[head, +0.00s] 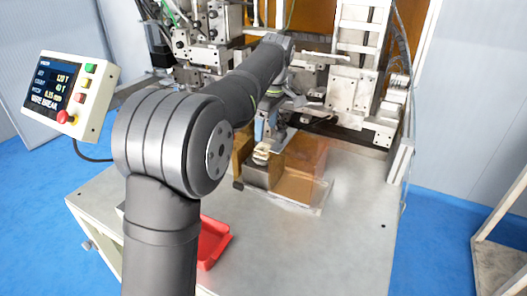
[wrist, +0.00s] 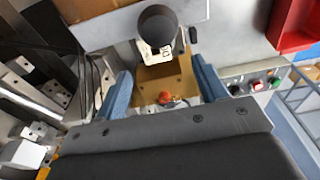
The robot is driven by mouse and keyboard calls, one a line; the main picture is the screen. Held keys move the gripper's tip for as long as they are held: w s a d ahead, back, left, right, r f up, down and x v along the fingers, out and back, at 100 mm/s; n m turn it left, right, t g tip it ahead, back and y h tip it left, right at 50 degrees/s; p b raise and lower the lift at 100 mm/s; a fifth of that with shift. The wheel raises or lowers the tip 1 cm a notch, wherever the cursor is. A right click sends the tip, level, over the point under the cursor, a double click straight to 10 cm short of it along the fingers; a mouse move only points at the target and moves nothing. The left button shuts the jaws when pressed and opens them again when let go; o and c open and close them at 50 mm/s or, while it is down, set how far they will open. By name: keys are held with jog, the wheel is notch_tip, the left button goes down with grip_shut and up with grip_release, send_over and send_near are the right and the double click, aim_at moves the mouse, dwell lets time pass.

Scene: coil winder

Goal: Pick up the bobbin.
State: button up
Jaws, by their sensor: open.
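The bobbin appears to be the small cream, flanged piece (head: 261,153) on a dark block near the middle of the head view. My gripper (head: 267,130) is just above it there, pointing down, with blue-grey fingers. In the wrist view the two blue fingers of my gripper (wrist: 162,85) stand wide apart, with nothing visibly clamped. A tan plate (wrist: 165,72) and a small orange-red part (wrist: 165,98) show between them. I cannot tell which piece in that view is the bobbin. Whether a finger touches it is unclear.
An amber see-through box (head: 305,158) stands right beside the dark block. The winding machine (head: 350,90) rises behind. A red tray (head: 213,243) lies at the front, partly hidden by my arm. The control panel (head: 70,88) is at the left. The table's right front (head: 335,235) is clear.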

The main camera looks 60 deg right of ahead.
aim_at(264, 147)
jog(key=f, duration=0.5)
jog(key=w+f, duration=0.1)
jog(key=f, duration=0.2)
jog(key=shift+d+f, duration=0.1)
jog(key=shift+d, duration=0.3)
jog(key=c, duration=1)
jog(key=shift+c, duration=0.2)
notch_tip(264, 147, up, 10)
